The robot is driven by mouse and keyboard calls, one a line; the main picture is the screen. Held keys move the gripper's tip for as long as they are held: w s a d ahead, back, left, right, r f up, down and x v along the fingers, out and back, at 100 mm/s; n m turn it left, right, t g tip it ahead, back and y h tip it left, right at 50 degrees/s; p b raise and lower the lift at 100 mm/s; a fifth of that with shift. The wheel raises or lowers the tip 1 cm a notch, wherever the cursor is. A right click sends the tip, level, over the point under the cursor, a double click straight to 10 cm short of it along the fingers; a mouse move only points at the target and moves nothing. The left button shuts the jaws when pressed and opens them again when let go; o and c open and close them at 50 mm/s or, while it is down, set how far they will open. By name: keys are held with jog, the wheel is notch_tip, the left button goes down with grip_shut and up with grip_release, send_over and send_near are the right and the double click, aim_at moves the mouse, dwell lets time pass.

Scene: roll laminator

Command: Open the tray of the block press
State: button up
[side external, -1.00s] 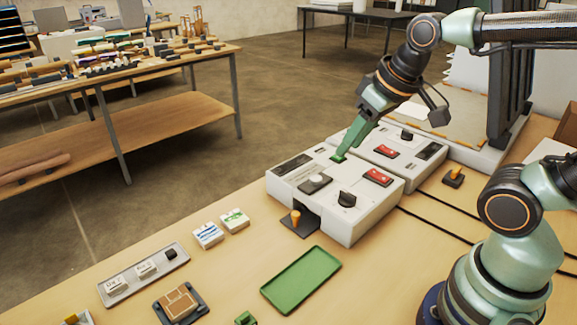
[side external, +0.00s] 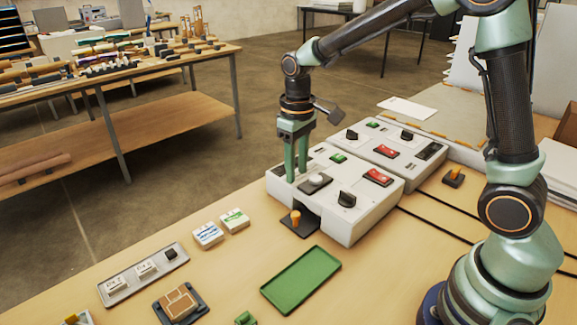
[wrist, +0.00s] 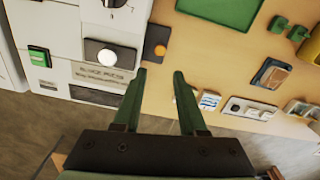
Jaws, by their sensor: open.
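Two white machines stand side by side, the near one (side external: 360,222) and the far one (side external: 393,136). A dark tray (side external: 293,230) with an orange knob (side external: 296,217) shows at the opening in the near machine's front; the knob also shows in the wrist view (wrist: 160,50). My gripper (side external: 297,178) is open and empty, pointing down by the near machine's left end. In the wrist view, its fingertips (wrist: 160,77) are apart, with the knob beyond them and nothing between them.
The near machine's top has a green button (side external: 338,158), a round white button (side external: 315,181), a black dial (side external: 347,199) and a red switch (side external: 378,177). Small boxes (side external: 208,235) and a green tray (side external: 301,280) lie in front.

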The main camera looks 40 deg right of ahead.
aim_at(296, 213)
notch_tip(296, 213, down, 12)
jog(key=shift+r, duration=0.1)
dwell(0.4)
grip_shut()
dwell(1.3)
